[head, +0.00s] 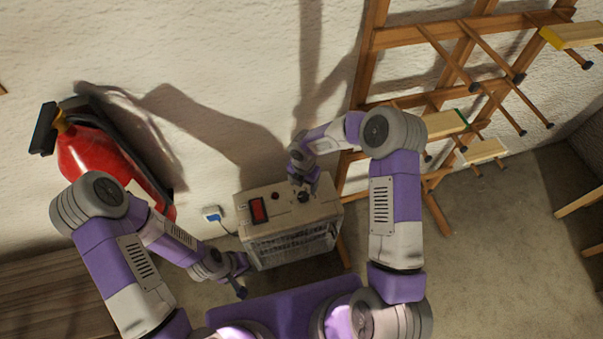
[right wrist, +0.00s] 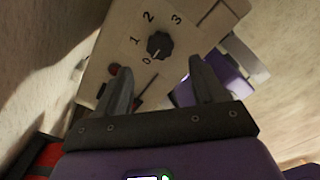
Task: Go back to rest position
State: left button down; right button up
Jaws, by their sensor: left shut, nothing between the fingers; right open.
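A beige heater (head: 322,212) with a front grille stands by the wall. Its top carries a red switch (head: 259,210), a small red lamp (head: 275,196) and a black knob. In the right wrist view, the knob (right wrist: 159,46) sits beside the marks 0 to 3, and its white pointer line appears to face 0. My right gripper (head: 303,192) is over the heater's top by the knob; its fingers (right wrist: 161,88) are open and empty, with the knob ahead of them. My left gripper (head: 241,291) is shut and empty, low in front of the heater's left side.
A red fire extinguisher (head: 88,152) hangs on the wall at left. A blue-and-white plug (head: 212,214) is near the heater. A wooden lath rack (head: 440,38) leans at right. A wooden surface (head: 45,295) lies at lower left. Bare floor (head: 495,240) shows at right.

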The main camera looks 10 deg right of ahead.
jog(key=shift+s, duration=0.1)
jog(key=s+a+f+m, duration=0.1)
jog(key=s+a+m+y, duration=0.1)
jog(key=s+m, duration=0.1)
jog(key=s+a+f+m+y, duration=0.1)
jog(key=s, duration=0.1)
jog(key=shift+s+f+m+g, duration=0.1)
jog(key=shift+f+m+g, duration=0.2)
jog(key=shift+m+g, duration=0.1)
jog(key=s+f+m+t+y, duration=0.1)
jog(key=s+f+m+y, duration=0.1)
jog(key=s+m, duration=1.4)
jog(key=a+f+m, duration=0.1)
jog(key=m, duration=0.8)
jog(key=shift+s, duration=0.2)
jog(key=shift+f, duration=0.1)
